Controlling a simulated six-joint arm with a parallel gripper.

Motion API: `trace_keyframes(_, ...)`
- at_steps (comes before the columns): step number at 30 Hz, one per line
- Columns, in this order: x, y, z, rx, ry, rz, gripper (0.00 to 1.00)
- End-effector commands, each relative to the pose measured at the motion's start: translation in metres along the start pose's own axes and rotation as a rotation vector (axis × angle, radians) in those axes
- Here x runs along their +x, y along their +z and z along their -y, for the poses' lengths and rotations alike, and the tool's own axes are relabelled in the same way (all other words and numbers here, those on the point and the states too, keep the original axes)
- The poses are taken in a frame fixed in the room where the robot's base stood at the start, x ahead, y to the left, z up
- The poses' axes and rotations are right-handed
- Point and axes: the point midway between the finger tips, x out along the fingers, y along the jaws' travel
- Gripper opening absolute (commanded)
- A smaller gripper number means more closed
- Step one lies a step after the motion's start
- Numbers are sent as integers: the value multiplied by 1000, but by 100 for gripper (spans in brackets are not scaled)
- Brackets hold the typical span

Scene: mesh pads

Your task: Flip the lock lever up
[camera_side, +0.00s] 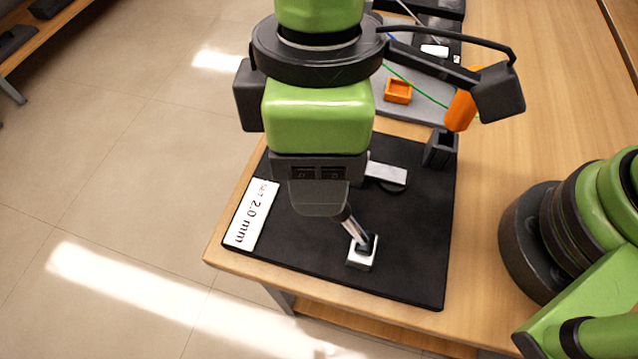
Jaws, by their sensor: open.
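A small silver block with a black top (362,258) stands on the black mat near its front edge. A shiny metal rod (350,226) slants from the block up and left to the underside of my gripper; it looks like the lever. My gripper (320,205) is above and left of the block, over the mat. Its jaws are open. The rod's upper end is hidden by the gripper, so I cannot tell whether they touch.
The black mat (305,245) has a white "SET 2.0 mm" label (251,215) at left. A grey bar (386,173) and a black holder (441,148) lie behind. An orange tray (398,91) sits on the grey mat farther back. The mat's right front is clear.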

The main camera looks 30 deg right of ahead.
Motion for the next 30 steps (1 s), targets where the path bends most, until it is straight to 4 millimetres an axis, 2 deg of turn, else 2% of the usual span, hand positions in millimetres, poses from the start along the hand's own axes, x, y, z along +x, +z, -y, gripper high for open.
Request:
trace_keyframes(3, 22, 1, 0, 0, -1, 4, 48)
trace_keyframes(7, 36, 0, 0, 0, -1, 2, 48)
trace_keyframes(18, 44, 0, 0, 0, 0, -2, 48)
trace_keyframes(19, 44, 0, 0, 0, 0, -2, 46)
trace_keyframes(25, 43, 0, 0, 0, -1, -2, 0)
trace_keyframes(30, 43, 0, 0, -1, 0, -6, 0)
